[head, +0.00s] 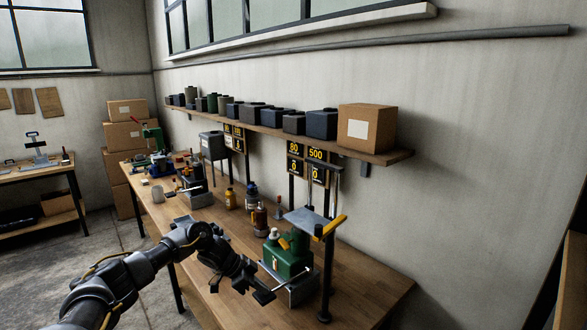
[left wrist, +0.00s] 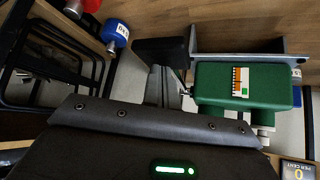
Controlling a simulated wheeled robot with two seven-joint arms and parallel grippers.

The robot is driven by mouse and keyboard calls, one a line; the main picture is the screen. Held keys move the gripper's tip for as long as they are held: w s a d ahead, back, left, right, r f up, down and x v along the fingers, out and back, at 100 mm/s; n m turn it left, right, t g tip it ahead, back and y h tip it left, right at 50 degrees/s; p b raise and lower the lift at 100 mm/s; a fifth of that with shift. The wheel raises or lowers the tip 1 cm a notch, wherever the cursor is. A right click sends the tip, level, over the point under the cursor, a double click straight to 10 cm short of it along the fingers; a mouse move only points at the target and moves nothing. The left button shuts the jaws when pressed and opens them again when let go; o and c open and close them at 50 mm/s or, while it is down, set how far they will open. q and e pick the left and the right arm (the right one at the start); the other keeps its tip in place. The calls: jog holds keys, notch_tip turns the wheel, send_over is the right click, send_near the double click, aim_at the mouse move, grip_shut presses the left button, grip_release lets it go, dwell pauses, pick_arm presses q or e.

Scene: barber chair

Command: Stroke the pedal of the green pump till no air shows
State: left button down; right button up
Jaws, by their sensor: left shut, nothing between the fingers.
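The green pump (head: 288,258) stands on a grey base on the wooden bench. A pale cap and a small yellow part show on top of it. A flat grey plate (head: 306,219) is above and behind it; I cannot tell whether this is the pedal. In the left wrist view the green pump body (left wrist: 225,85) is right of centre, with a striped orange and white gauge label (left wrist: 241,80). My left gripper (head: 263,295) is shut and empty, just left of the pump's base. In the left wrist view its dark fingers (left wrist: 161,52) are beside the pump. Contact is unclear.
A black-post stand with a yellow handle (head: 330,228) rises at the pump's right. Bottles (head: 259,214) and other devices (head: 195,186) stand farther back. Number signs (head: 307,162) hang under the shelf (head: 285,131). The bench's front right (head: 365,282) is clear.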

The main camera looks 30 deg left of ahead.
pick_arm(q)
jog(key=shift+p, duration=0.3)
notch_tip(320, 180, up, 3)
jog(key=shift+w+r+p, duration=0.1)
jog(key=shift+p, duration=0.7)
jog(key=shift+r, duration=1.35)
